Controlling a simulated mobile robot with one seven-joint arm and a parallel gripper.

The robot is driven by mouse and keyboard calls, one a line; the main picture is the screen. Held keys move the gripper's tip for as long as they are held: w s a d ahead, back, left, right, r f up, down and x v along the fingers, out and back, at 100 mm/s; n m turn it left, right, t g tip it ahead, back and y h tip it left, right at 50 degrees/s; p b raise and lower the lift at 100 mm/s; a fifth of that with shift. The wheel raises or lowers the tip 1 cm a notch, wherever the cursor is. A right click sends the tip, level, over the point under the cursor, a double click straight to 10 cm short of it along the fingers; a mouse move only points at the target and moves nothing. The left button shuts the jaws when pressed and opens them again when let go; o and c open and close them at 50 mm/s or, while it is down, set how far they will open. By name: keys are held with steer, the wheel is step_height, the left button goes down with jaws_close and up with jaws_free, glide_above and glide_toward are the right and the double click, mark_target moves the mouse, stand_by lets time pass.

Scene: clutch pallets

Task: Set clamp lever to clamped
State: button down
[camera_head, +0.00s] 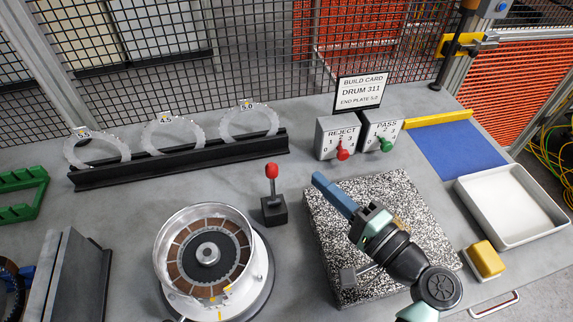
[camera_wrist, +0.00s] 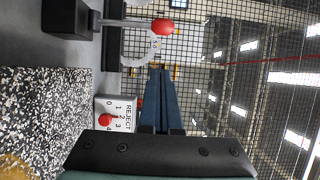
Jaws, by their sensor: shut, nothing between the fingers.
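The clamp lever (camera_head: 272,187) stands upright, with a red knob on a thin rod above a black base block, right of the drum. The lever also shows in the wrist view, its red knob (camera_wrist: 163,27) at the top and lying sideways in that picture. My gripper (camera_head: 320,180) has long blue fingers that are shut and empty. It is right of the lever and apart from it, above the back left edge of the speckled stone slab. In the wrist view the blue fingers (camera_wrist: 160,95) lie together and point toward the mesh fence.
The drum (camera_head: 168,250) with brown segments stands left of the slab (camera_head: 410,195). Behind are a black rack (camera_head: 180,165) with clear rings, and REJECT (camera_head: 338,130) and PASS (camera_head: 382,128) dial boxes. A white tray (camera_head: 515,205) and yellow block (camera_head: 485,260) are at right.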

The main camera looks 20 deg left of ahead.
mark_target(273, 186)
steer(key=w+a+p, duration=0.1)
steer(key=a+p, duration=0.3)
steer(key=a, duration=0.4)
steer(key=shift+w, duration=0.2)
steer(key=shift+s+d+f+b, duration=0.1)
steer(key=shift+f+b, duration=0.05)
steer(key=shift+b, duration=0.2)
